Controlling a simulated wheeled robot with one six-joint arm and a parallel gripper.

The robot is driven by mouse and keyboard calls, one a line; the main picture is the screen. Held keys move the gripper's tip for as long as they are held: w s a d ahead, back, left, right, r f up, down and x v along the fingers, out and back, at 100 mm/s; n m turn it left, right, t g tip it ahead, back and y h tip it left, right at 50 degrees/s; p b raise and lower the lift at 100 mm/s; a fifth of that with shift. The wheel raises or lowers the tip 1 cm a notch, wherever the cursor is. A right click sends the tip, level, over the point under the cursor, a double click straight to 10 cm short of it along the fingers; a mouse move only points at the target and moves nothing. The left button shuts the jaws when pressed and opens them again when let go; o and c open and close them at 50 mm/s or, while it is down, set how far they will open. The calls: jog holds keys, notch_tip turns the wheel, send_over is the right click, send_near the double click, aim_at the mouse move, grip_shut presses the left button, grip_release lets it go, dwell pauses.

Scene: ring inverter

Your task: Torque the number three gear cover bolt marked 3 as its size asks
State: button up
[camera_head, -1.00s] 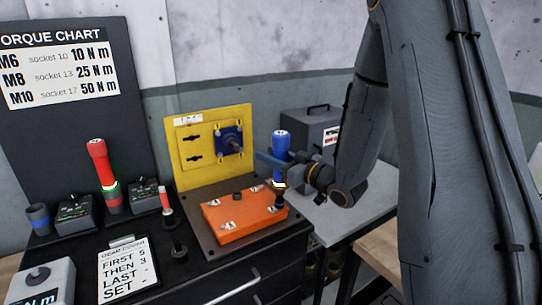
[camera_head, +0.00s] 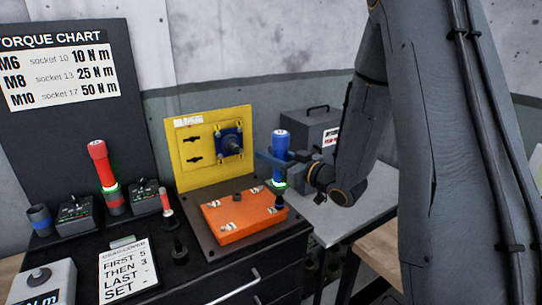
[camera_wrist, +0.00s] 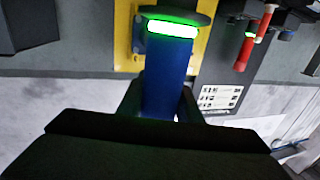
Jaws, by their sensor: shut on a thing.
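My gripper (camera_head: 284,160) is shut on a blue torque tool (camera_head: 281,144), held upright. The tool also fills the middle of the wrist view (camera_wrist: 165,85). Its ring glows green. Its dark lower end stands at the right end of the orange gear cover (camera_head: 240,222); I cannot tell whether it is seated on a bolt. The cover lies flat with several bolts and small white labels, too small to read here. The torque chart (camera_head: 62,70) lists M6 socket 10 at 10 N m, M8 socket 13 at 25 N m and M10 socket 17 at 50 N m.
A red tool (camera_head: 102,165) with a green ring stands at the left beside small dark units. The gear cover card (camera_head: 127,270) reads FIRST 5, THEN 3, LAST, SET. A yellow panel (camera_head: 190,172) rises behind the cover. A grey box (camera_head: 310,128) stands behind my gripper.

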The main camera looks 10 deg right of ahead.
notch_tip(320, 180, up, 4)
jog(key=p, duration=0.2)
jog(key=shift+r+p, duration=0.25)
jog(key=shift+p, duration=0.15)
dwell(0.6)
